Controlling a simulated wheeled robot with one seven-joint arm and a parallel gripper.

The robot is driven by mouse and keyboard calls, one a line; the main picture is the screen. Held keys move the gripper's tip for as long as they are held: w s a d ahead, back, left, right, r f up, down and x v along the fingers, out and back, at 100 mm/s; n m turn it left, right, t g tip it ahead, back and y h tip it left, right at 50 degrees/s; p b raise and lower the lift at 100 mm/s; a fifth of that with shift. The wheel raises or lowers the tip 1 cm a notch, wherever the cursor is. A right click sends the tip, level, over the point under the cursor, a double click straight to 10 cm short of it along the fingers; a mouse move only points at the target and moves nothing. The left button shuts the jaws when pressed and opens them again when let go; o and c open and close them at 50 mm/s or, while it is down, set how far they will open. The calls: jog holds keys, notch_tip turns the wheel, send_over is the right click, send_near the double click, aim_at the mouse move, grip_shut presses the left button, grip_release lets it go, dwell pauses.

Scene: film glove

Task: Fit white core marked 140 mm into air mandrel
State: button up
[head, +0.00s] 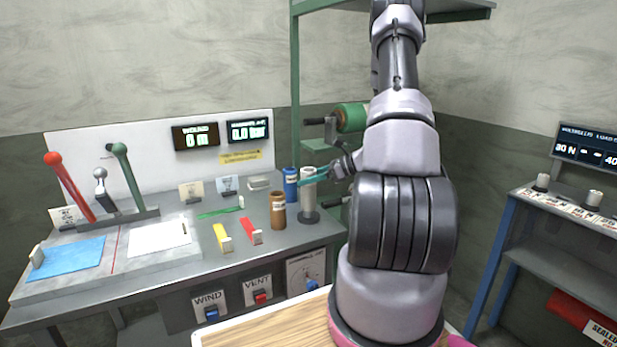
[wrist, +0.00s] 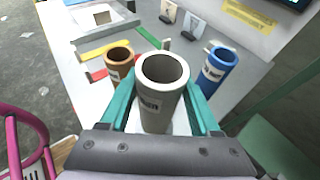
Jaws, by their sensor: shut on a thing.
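The white core (head: 308,187) stands upright at the right end of the bench, over a dark round base. It also shows in the wrist view (wrist: 157,100), between the two teal fingers of my gripper (wrist: 160,105). My gripper is shut on the white core, and its label is too small to read. In the head view my gripper (head: 318,177) reaches the core from the right. A brown core (head: 278,210) stands to its left and a blue core (head: 291,184) just behind it. A green roll (head: 351,117) sits behind my arm; I cannot make out the air mandrel for certain.
The bench (head: 190,260) carries red, silver and green levers, a blue sheet (head: 68,260), and yellow (head: 220,236) and red (head: 250,230) strips. Displays (head: 196,137) stand behind. A blue-framed table (head: 570,215) stands at the right. My arm hides part of the green frame (head: 295,90).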

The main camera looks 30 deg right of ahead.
jog(key=shift+f, duration=1.35)
jog(key=o, duration=1.4)
jog(key=shift+d, duration=0.1)
jog(key=v, duration=1)
jog(key=shift+s+d+r, duration=0.2)
jog(key=shift+s, duration=0.05)
